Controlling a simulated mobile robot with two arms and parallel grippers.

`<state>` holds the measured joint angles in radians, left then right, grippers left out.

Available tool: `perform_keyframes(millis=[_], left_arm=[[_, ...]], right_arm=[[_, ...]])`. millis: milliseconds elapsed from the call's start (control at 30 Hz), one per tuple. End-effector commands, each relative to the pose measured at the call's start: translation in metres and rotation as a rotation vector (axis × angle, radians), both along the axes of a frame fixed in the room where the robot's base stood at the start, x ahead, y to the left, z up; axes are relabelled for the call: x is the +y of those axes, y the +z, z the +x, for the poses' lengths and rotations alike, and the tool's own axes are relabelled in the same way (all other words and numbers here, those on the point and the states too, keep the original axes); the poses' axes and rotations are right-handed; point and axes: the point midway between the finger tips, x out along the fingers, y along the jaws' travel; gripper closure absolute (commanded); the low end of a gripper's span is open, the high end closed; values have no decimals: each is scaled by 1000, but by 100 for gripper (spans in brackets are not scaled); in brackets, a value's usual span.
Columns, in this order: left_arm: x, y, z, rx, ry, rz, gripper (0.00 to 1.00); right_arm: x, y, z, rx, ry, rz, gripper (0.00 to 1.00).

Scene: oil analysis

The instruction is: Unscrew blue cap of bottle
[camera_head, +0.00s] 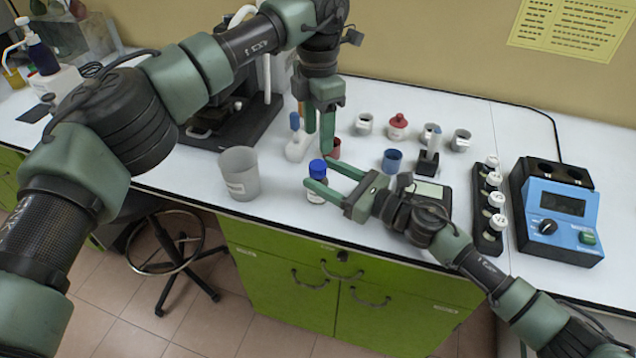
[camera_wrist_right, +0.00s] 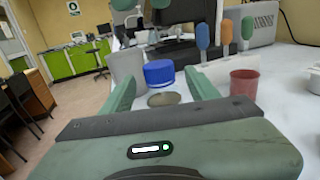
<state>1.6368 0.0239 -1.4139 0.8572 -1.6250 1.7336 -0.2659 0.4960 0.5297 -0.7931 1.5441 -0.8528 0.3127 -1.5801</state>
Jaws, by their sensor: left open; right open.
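The bottle (camera_head: 316,194) stands upright near the front edge of the white bench, with its blue cap (camera_head: 317,168) on top. The cap also shows in the right wrist view (camera_wrist_right: 159,72). My right gripper (camera_head: 316,170) is open and level, with one finger on each side of the bottle. In the right wrist view the cap stands between the two fingers, and gaps show on both sides. My left gripper (camera_head: 319,140) is open, points down and hangs above and behind the cap, apart from it. Its fingertips show at the top of the right wrist view.
A grey beaker (camera_head: 239,174) stands left of the bottle. Behind are a white holder with coloured-handled tools (camera_head: 297,145), a red cup (camera_head: 334,148) and a blue cup (camera_head: 392,160). A vial rack (camera_head: 488,210) and a blue meter (camera_head: 560,215) stand at right.

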Motion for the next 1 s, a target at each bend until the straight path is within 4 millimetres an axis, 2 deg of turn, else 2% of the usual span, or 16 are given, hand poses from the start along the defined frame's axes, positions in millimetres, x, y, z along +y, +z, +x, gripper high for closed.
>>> perform_keyframes(millis=[100, 300, 700, 767, 900, 933, 1000], left_arm=[[0, 0, 0, 0, 0, 0, 49], [0, 0, 0, 0, 0, 0, 49], [0, 0, 0, 0, 0, 0, 49], [0, 0, 0, 0, 0, 0, 49], [0, 0, 0, 0, 0, 0, 49], [0, 0, 0, 0, 0, 0, 49], [0, 0, 0, 0, 0, 0, 49]], right_arm=[[17, 1, 12, -2, 1, 2, 40], [37, 1, 26, 0, 0, 1, 40], [44, 0, 31, -1, 0, -1, 40], [44, 0, 31, -1, 0, -1, 54], [44, 0, 31, 0, 0, 0, 93], [44, 0, 31, 0, 0, 0, 100], [44, 0, 31, 0, 0, 0, 100]])
